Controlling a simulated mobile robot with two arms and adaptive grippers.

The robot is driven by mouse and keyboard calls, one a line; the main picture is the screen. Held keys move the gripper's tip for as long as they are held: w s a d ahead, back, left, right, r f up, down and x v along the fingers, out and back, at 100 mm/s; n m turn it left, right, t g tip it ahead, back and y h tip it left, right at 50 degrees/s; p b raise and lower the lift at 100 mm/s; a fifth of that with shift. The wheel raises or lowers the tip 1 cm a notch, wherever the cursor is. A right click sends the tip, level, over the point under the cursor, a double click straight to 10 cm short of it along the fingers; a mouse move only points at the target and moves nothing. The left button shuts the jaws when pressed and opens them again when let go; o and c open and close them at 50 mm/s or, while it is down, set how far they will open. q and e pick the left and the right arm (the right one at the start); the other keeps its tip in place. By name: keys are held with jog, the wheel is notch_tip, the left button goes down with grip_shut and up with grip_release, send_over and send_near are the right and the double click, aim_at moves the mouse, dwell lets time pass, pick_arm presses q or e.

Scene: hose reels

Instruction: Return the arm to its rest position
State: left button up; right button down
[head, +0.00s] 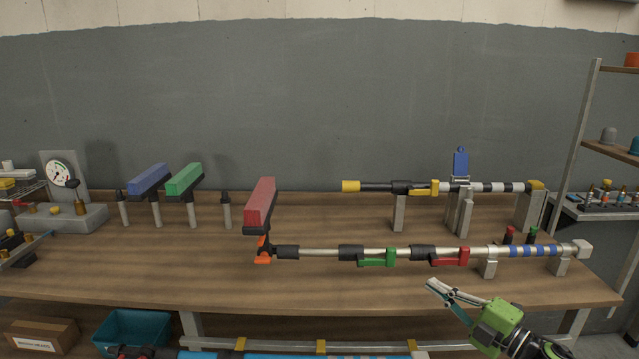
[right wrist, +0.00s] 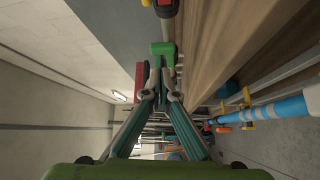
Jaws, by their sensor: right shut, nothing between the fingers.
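My right gripper (head: 432,284) is in front of the wooden bench (head: 110,272), near its front edge at the lower right of the head view. Its fingers point left and are shut with nothing between them. The fingers (right wrist: 159,78) also show close together in the right wrist view. The gripper appears apart from the silver pole (head: 320,253) with green, red and blue parts. My left gripper is not in view.
A red block (head: 261,203) stands at the pole's left end. Behind are a yellow-tipped pole (head: 372,187), a blue block (head: 149,179) and a green block (head: 185,179). A teal bin (head: 132,328) sits below. A shelf rack (head: 583,130) stands at the right.

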jog(key=s+a+f+m+g+h, duration=0.3)
jog(key=s+f+m+h, duration=1)
jog(key=f+m, duration=0.35)
jog(key=s+a+f+m+g+y, duration=0.1)
jog(key=s+a+f+m+g, duration=0.15)
jog(key=s, duration=0.65)
jog(key=s+a+f+m+g+y, duration=0.1)
jog(key=s+g, duration=0.3)
jog(key=s, duration=0.5)
jog(key=s+a+f+m+g, duration=0.1)
jog(key=s+a+f+g, duration=0.15)
jog(key=s, duration=0.65)
notch_tip(320, 180, down, 25)
jog(key=s+g, duration=0.1)
jog(key=s, duration=0.1)
jog(key=s+d+f+g+p, duration=0.1)
jog(key=s+d+f, duration=0.2)
jog(key=s+f, duration=1.3)
jog(key=shift+s+d+g, duration=0.2)
jog(key=shift+s+g, duration=0.1)
jog(key=shift+s, duration=0.1)
